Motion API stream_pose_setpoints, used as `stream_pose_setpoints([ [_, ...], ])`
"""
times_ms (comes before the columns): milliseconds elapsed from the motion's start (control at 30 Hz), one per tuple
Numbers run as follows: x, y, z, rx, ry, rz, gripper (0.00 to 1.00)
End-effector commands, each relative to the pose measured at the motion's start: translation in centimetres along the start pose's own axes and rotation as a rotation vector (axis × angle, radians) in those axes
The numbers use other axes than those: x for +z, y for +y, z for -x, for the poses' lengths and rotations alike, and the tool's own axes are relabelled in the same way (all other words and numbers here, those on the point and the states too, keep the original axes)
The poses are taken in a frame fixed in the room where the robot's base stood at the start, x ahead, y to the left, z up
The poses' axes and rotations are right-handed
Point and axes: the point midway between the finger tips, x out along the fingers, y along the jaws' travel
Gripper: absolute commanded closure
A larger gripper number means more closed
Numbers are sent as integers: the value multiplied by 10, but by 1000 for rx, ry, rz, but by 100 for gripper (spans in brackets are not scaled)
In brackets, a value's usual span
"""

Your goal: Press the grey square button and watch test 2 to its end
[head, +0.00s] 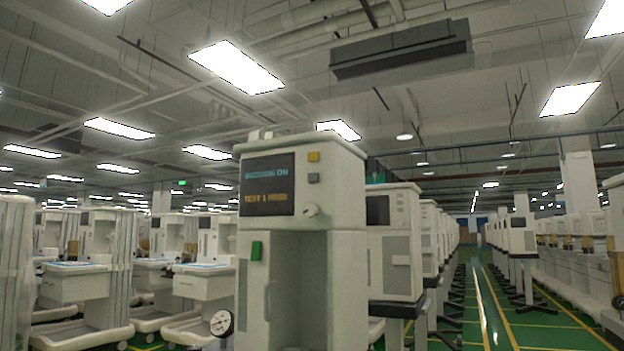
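The near anaesthesia cart (342,220) stands upright in the middle of the head view. Its dark screen (267,185) shows a blue upper line that seems to read "SUCTION ON" and an orange lower line that seems to read "TEST 1 PASS"; both are blurred. The grey square button (313,178) is right of the screen, below a yellow-orange square button (313,156). A light round knob (311,210) sits lower. A green square part (256,250) is on the front below the screen. My gripper is not in view.
A round gauge (221,323) is at the cart's lower left. Another cart (394,243) stands close behind on the right, with a row beyond it. Several carts fill the left. A green floor aisle (500,300) with yellow lines is open at the right.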

Motion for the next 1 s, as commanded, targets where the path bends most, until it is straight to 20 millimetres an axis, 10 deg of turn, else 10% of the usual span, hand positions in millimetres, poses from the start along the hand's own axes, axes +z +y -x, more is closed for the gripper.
stream_pose_setpoints([
  [300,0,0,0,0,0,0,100],
  [1000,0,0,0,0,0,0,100],
])
